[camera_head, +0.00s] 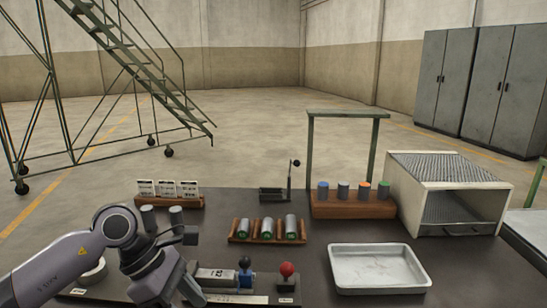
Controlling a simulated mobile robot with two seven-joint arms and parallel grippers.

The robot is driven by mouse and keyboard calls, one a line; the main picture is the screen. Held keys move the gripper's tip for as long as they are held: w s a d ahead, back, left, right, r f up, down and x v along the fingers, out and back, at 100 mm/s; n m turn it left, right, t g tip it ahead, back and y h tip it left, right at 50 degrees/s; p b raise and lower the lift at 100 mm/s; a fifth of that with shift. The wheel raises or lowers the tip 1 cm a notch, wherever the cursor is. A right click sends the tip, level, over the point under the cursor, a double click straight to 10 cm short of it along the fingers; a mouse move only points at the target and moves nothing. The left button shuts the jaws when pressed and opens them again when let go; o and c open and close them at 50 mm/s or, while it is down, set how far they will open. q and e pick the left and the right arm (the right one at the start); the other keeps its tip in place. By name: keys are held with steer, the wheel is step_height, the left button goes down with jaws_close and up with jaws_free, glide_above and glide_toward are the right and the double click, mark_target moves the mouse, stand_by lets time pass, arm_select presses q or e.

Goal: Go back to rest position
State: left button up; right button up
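My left arm comes in from the lower left, and its gripper (188,296) points down at the front edge of the dark table. Its fingertips are mostly cut off or hidden, so I cannot tell whether it is open or shut. It is just left of a control block with a blue-topped lever (245,272) and a red ball knob (287,270). My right gripper is not in view.
A wooden rack with metal billets (267,229) is mid-table. A white tray (378,249) is front right. The furnace box (447,193) stands at the right. Colour-topped cylinders (343,190) stand behind. A card rack (168,202) is back left.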

arm_select(q)
steer(key=s+d+r+n+h, duration=0.1)
steer(key=s+d+n+h, duration=0.25)
steer(key=d+h, duration=0.2)
steer(key=s+d+r+n+h, duration=0.1)
steer(key=s+d+n+h, duration=0.1)
steer(key=d+n+h, duration=0.4)
steer(key=w+a+f+n+t+y, duration=0.2)
steer(key=a+f+n+t+y, duration=0.25)
steer(key=n+t, duration=0.75)
steer(key=w+a+f+n+t+y, duration=0.1)
steer(key=a+f+n+t+y, duration=0.35)
steer(key=n, duration=1.25)
steer(key=s+a+f+n+g+y, duration=0.2)
steer(key=s+f+n, duration=0.4)
steer(key=f, duration=0.3)
steer(key=s+a+f+n+g+y, duration=0.3)
steer(key=s+a+f+n, duration=0.3)
steer(key=f, duration=0.3)
steer(key=shift+s+a+n+y, duration=0.15)
steer(key=shift+s+n+y, duration=0.5)
steer(key=shift+s+n, duration=0.1)
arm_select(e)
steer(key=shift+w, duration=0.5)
